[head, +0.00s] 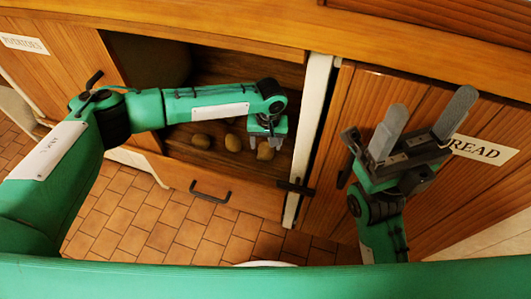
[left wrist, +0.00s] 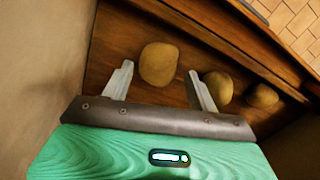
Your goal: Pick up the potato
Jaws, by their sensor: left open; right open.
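Several brown potatoes lie in a row on the wooden cabinet shelf in the head view: a left one (head: 201,141), a middle one (head: 233,143) and a right one (head: 265,152). My left gripper (head: 267,140) is open, with its fingers at the right potato. In the left wrist view one potato (left wrist: 159,64) shows between and just beyond the open fingers; two others (left wrist: 218,87) (left wrist: 262,96) lie to the right. Contact with the fingers cannot be told. My right gripper (head: 429,108) is open and empty, in front of the bread cabinet.
The open cabinet has a white post (head: 309,130) close right of my left gripper. A drawer front with a dark handle (head: 210,192) is below the shelf. A wooden counter edge (head: 230,33) runs above. The tiled floor (head: 150,222) is clear in front.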

